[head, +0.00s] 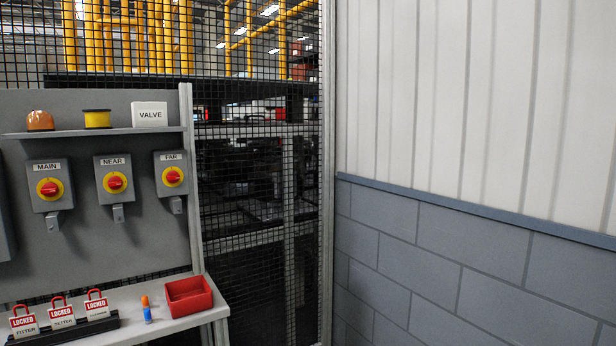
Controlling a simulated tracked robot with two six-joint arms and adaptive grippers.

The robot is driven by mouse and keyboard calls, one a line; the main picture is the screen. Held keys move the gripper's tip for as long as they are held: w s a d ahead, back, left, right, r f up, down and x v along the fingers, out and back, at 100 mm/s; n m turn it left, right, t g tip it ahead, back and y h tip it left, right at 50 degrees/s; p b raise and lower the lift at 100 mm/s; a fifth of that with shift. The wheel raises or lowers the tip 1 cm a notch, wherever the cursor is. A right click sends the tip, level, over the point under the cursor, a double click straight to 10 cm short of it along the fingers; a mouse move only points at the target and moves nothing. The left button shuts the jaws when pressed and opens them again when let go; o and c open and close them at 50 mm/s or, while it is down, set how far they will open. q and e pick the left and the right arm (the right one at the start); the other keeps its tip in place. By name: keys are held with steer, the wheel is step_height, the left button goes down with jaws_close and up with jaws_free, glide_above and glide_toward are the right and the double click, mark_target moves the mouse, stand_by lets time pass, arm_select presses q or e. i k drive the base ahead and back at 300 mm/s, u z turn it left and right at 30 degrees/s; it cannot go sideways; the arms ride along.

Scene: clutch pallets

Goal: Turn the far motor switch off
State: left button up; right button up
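The far motor switch (173,177) is a grey box labelled FAR on the grey panel, with a red knob on a yellow disc. It is the rightmost of three like boxes. The near switch (115,182) is beside it, and the main switch (49,189) is at the left. The knobs are too small for me to read their settings surely. Each box has a small grey tab under it. Neither of my grippers is in view.
A shelf (95,133) above the switches holds an orange dome, a yellow spool and a VALVE box. The bench (135,320) below holds a rack of red LOCKED padlocks with tags, an orange-and-blue marker-like item and a red tray (188,296). Mesh fence (262,200) and wall stand right.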

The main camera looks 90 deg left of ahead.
mark_target(172, 177)
steer(key=z, duration=0.65)
steer(key=i, duration=0.25)
steer(key=u, duration=2.75)
steer(key=i, duration=0.25)
steer(key=u, duration=1.7)
steer(key=k, duration=0.65)
steer(key=u, duration=0.4)
steer(key=i, duration=1.7)
steer(key=z, duration=0.35)
